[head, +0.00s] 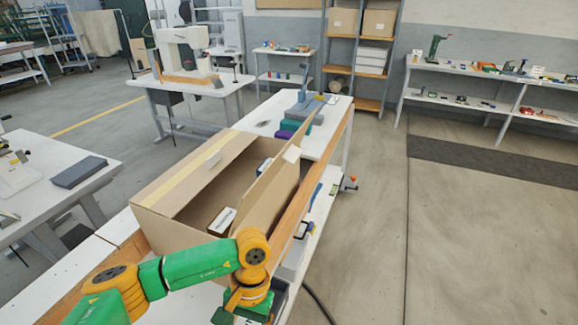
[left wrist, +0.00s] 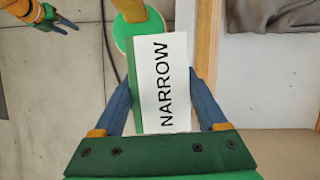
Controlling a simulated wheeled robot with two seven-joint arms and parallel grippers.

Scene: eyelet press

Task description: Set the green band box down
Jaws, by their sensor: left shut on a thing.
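The green band box (left wrist: 160,85) has a white face marked NARROW and a green strip along its left side in the left wrist view. My left gripper (left wrist: 161,92) is shut on it, with a blue finger on each side. In the head view my left arm reaches to the near end of the bench, and its gripper is low in the picture, largely hidden by the arm. My right gripper (left wrist: 58,20) shows at the upper left of the left wrist view, apart from the box, with its fingers spread.
A large open cardboard carton (head: 165,228) stands on the bench, with a small white-topped box (head: 222,220) inside. Purple and teal blocks (head: 288,130) lie beyond it near a grey press (head: 303,108). The floor to the right is clear.

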